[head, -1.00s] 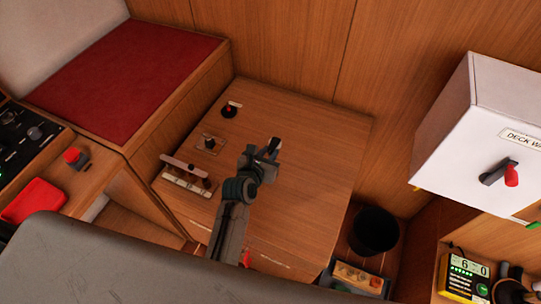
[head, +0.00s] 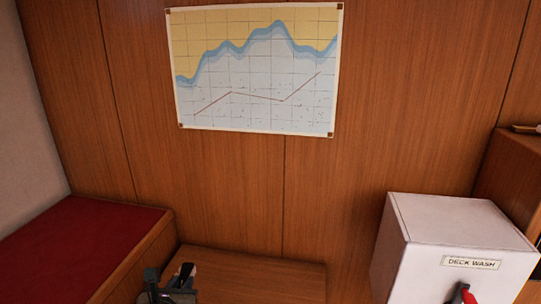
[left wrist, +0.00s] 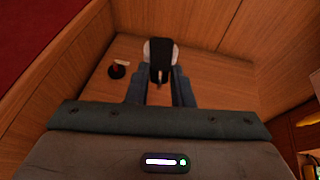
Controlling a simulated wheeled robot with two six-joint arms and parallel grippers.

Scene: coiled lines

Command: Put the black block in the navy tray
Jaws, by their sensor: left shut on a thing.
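My left gripper (left wrist: 161,48) is shut on the black block (left wrist: 161,62), which sits between its pale fingertips in the left wrist view. The wooden table top lies beyond and below it. In the head view the left gripper (head: 176,280) shows at the bottom edge, with the dark block (head: 186,271) at its tip. The navy tray is in neither view now. My right gripper is not in view.
A wooden table top (head: 255,272) is at the bottom, with a red cushioned seat (head: 70,245) to its left. A white deck wash box (head: 440,225) juts out at right. A black round base with a red top (left wrist: 117,70) stands on the table. A chart (head: 255,70) hangs on the wall.

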